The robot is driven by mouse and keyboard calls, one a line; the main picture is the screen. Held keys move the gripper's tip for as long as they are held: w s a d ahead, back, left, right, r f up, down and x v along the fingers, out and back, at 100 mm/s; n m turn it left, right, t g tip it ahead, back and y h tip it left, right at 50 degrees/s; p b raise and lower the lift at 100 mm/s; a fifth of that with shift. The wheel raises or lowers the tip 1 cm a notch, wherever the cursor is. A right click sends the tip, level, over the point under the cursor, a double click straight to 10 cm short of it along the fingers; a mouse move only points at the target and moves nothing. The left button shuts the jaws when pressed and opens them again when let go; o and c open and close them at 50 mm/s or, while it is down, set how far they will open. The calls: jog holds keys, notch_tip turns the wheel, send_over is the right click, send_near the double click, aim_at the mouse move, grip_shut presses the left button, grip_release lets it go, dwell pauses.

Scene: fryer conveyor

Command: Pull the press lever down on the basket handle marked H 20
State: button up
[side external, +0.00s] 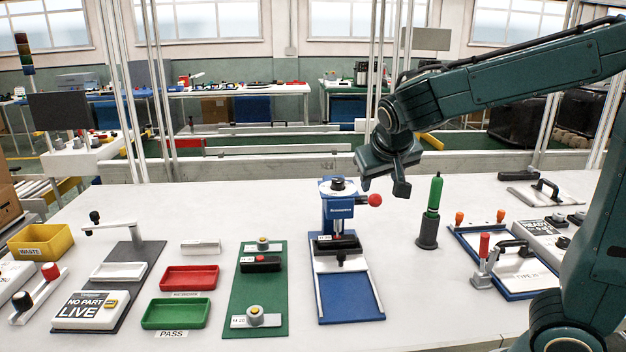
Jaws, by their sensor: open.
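The blue press (338,208) stands upright at the back of its blue base plate (352,298). Its lever ends in a red ball knob (375,200) sticking out to the right. A dark handle-like piece (325,245) lies in the press under its head; no H 20 mark can be read on it. Another black handle piece (261,264) lies on the green mat (262,290), beside small labels too small to read surely. My gripper (383,188) is open and empty, pointing down just above the red knob. Contact with the knob cannot be told.
A green screwdriver (434,195) stands in a dark holder right of the press. A toggle clamp fixture (490,262) is further right. Red (189,278) and green (176,313) trays and a yellow waste bin (40,241) are left. White table between press and holder is clear.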

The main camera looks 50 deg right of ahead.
jog(key=shift+w, duration=0.15)
jog(key=c, duration=0.9)
jog(key=shift+w+y, duration=0.2)
jog(key=shift+y, duration=0.2)
grip_shut()
jog(key=w+d+r+m+g+y, duration=0.2)
jog(key=d+r+m+y, duration=0.2)
jog(key=d+r, duration=0.4)
jog(key=shift+w+d+r+y, duration=0.3)
jog(key=shift+d+r+y, duration=0.05)
jog(key=shift+d+y, duration=0.35)
